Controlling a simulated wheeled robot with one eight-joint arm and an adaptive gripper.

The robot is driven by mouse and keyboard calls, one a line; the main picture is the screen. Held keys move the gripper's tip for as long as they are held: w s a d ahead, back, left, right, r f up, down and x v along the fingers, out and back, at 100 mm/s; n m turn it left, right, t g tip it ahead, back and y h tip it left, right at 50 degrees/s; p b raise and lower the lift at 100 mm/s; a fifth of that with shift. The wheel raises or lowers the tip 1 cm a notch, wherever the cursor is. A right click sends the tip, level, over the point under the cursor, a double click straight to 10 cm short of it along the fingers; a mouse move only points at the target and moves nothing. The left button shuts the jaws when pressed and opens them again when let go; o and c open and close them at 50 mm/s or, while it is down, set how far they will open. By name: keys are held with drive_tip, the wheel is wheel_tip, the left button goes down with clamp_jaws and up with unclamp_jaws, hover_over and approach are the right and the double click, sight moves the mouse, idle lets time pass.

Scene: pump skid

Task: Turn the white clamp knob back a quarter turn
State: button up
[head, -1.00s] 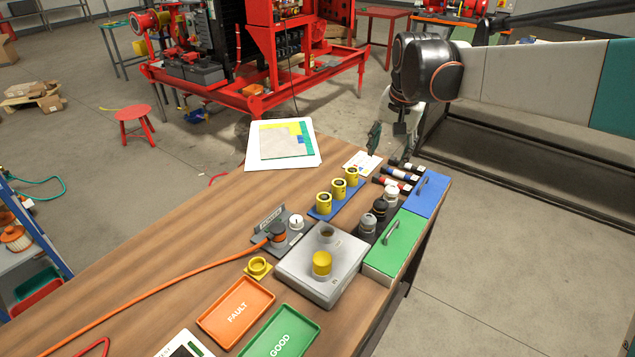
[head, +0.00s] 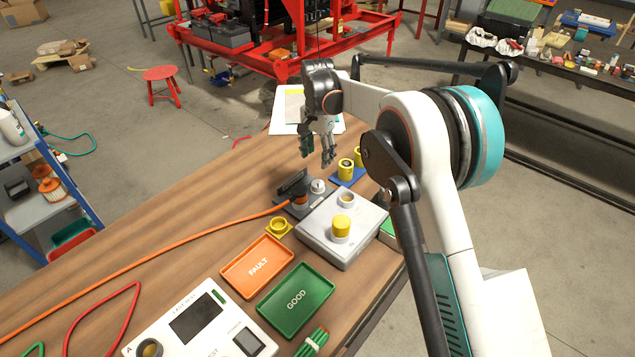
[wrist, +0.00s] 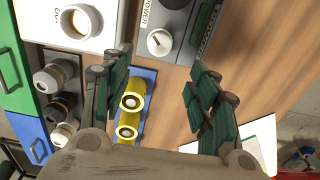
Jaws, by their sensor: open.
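The white clamp knob (head: 318,186) stands on a dark grey block (head: 327,200) beside the orange cable's plug. In the wrist view the knob (wrist: 159,42) is a white disc with a dark line across it, on the grey block (wrist: 178,62) near the top. My gripper (head: 318,162) hangs above the table, behind and above the knob in the head view. It is open and empty. In the wrist view its two green-padded fingers (wrist: 160,84) are spread wide, and the knob lies beyond their tips, not between them.
Yellow cylinders (wrist: 131,101) on a blue strip lie under my left finger. A grey box (head: 325,240) with a yellow cap stands in front of the knob. The orange cable (head: 180,243) runs left. Bare wood (wrist: 245,75) lies right of my fingers.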

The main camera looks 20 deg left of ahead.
sight(318, 183)
wheel_tip(318, 183, down, 12)
drive_tip(key=b, duration=0.3)
drive_tip(key=shift+r, duration=0.1)
drive_tip(key=c, duration=1.1)
